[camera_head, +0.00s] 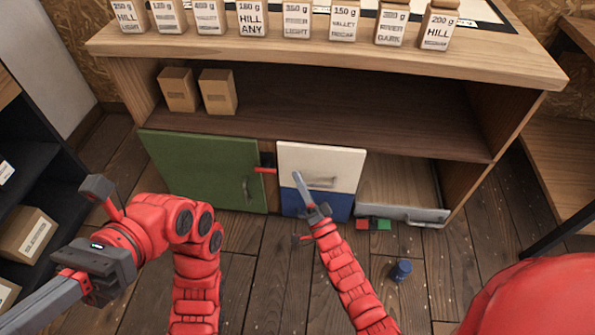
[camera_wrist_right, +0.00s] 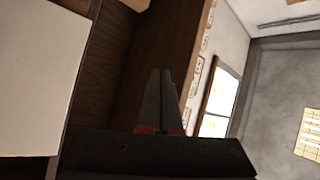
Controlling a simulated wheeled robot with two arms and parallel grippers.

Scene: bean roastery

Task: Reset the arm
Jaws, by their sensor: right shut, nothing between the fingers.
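My right gripper (camera_head: 298,187) is in front of the white and blue cabinet door (camera_head: 345,160), near its handle. Its fingers are shut with nothing between them. They also show closed together in the right wrist view (camera_wrist_right: 160,98), with the white panel (camera_wrist_right: 38,75) to the left, apart from them. My left arm is bent at the left of the head view. Its gripper (camera_head: 40,303) points to the lower left, and its fingers are seen edge-on, so I cannot tell if they are open.
Labelled bags (camera_head: 297,20) stand on the wooden counter (camera_head: 330,52). Two boxes (camera_head: 218,92) sit on the shelf below. Left of the white door is a green door (camera_head: 200,170); right is an open drawer (camera_head: 400,185). A small blue canister (camera_head: 401,270) stands on the floor.

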